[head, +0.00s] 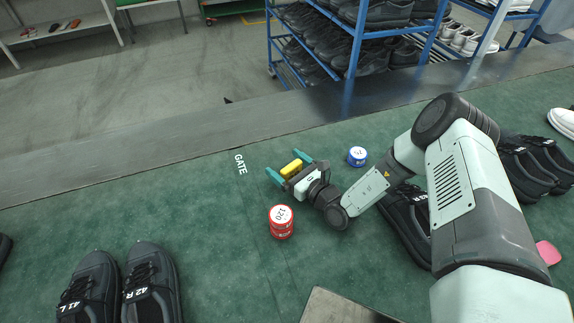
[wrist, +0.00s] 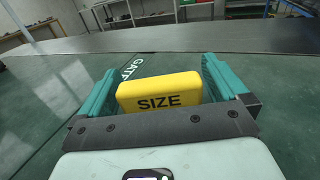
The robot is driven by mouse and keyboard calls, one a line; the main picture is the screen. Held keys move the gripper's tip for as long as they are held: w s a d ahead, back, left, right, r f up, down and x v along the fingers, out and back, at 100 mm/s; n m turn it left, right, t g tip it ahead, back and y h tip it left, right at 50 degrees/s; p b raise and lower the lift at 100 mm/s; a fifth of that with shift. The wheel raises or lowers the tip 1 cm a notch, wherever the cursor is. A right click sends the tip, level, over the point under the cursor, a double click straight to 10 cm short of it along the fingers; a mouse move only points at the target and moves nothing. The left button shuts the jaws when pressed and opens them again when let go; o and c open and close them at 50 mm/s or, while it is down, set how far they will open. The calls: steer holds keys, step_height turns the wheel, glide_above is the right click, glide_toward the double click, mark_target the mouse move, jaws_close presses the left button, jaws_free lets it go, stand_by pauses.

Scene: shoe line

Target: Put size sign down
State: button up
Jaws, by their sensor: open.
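The yellow size sign (head: 292,168) stands on the green table, near the white GATE lettering (head: 241,164). In the wrist view the sign (wrist: 159,96) shows its black word SIZE facing my camera. My gripper (head: 289,165) is open, with its teal fingers on either side of the sign.
A red tin marked 120 (head: 281,222) stands close in front of my gripper. A blue tin (head: 357,156) stands to its right. Black shoes (head: 148,285) sit at the front left, and more (head: 408,225) lie under my arm. The table is clear left of the GATE lettering.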

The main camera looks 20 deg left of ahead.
mark_target(294, 171)
steer(key=shift+r, duration=0.2)
steer(key=v, duration=0.7)
steer(key=shift+s+d+f, duration=0.1)
steer(key=shift+d, duration=0.15)
steer(key=s+d+r+n+g+h, duration=0.2)
steer(key=r+n+g, duration=0.4)
steer(key=r, duration=0.5)
steer(key=s+d+r+n+g+h, duration=0.1)
steer(key=s+d+r+n+g, duration=0.3)
steer(key=r+n, duration=0.65)
steer(key=s+d+r+n+t+h, duration=0.3)
steer(key=s+d+r+h, duration=0.3)
steer(key=d+r, duration=0.4)
steer(key=s+d+r+n+t+h, duration=0.3)
steer(key=s+d+r+t+h, duration=0.2)
steer(key=d+r, duration=0.5)
steer(key=s+d+h, duration=0.1)
steer(key=s+h, duration=0.1)
steer(key=shift+s+d+r+t+h, duration=0.2)
steer(key=shift+d+r+t+h, duration=0.1)
steer(key=shift+d+t, duration=0.1)
steer(key=shift+c, duration=0.2)
